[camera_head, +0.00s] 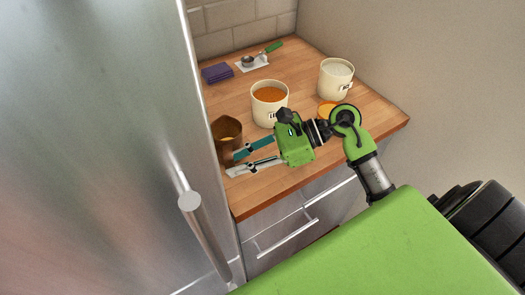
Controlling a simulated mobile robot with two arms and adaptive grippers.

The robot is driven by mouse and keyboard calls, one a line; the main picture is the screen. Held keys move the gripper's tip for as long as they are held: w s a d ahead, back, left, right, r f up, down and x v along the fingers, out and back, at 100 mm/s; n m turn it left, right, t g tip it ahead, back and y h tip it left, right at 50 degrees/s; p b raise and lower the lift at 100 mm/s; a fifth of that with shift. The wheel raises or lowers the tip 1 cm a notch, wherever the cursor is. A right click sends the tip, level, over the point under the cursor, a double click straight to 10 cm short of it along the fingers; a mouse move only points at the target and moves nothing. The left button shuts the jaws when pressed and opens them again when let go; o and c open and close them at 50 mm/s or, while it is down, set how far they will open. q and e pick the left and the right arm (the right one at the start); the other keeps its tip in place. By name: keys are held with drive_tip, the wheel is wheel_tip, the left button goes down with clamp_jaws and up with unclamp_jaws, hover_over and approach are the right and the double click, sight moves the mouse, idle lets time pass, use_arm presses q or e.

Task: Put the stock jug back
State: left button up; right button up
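A brown jug (226,136) with an amber liquid inside stands upright at the left front of the wooden counter, close to the steel front. The steel front hides its left side. My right gripper (234,164) reaches in from the right with its fingers spread. Its fingertips are at the lower right of the jug in the picture and cover part of it. Nothing shows between the fingers; whether they touch the jug I cannot tell. My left gripper is not in view.
A cream pot of orange soup (269,108) and a cream pot with white contents (335,82) stand on the counter (228,100). An orange disc (326,109) lies between them. A tall steel door (110,130) blocks the left.

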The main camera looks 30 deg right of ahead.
drive_tip(key=b+v, duration=0.2)
drive_tip(key=v, duration=0.7)
drive_tip(key=shift+d+b, duration=0.2)
drive_tip(key=shift+b, duration=0.2)
drive_tip(key=shift+s+d+r, duration=0.15)
drive_tip(key=shift+d, duration=0.05)
